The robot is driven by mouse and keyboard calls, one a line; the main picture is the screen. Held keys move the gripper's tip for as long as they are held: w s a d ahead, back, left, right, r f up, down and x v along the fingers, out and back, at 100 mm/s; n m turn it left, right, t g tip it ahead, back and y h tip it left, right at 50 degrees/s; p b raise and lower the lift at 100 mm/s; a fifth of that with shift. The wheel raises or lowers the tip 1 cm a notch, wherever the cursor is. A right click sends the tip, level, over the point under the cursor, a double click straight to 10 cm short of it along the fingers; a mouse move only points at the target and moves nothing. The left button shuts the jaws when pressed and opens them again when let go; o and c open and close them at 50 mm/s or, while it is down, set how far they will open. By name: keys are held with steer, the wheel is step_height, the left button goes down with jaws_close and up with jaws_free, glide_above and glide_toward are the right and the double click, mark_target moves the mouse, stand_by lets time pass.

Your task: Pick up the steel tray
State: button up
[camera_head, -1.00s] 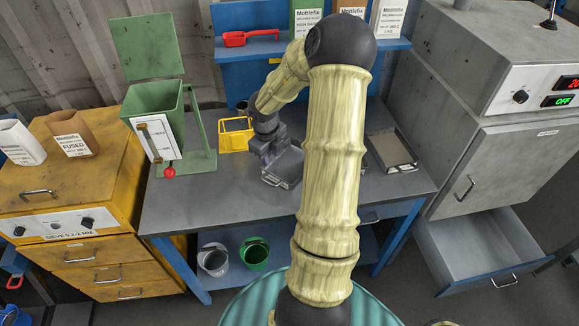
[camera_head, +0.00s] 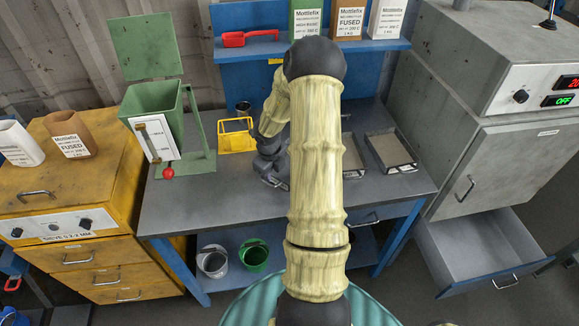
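Two shallow rectangular trays are on the workbench right of my arm. The right one (camera_head: 390,149) has dark metal sides and a pale grey inside, and shows almost whole. The other (camera_head: 352,152) stands beside it, its left part hidden behind my arm. I cannot tell from looks which is the steel tray. My gripper (camera_head: 272,178) is low over the middle of the bench, left of both trays and apart from them. Its fingers are small and partly covered by my forearm, so I cannot tell whether they are open or hold anything.
A green hopper (camera_head: 155,108) is on the bench's left end. The blue shelf (camera_head: 262,48) holds a red scoop (camera_head: 250,36) and bags. An open drawer (camera_head: 475,250) juts out at right.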

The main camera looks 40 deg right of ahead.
mark_target(273, 176)
steer(key=f, duration=0.3)
steer(key=shift+w+d+f, duration=0.2)
steer(key=shift+d, duration=0.05)
jaws_close()
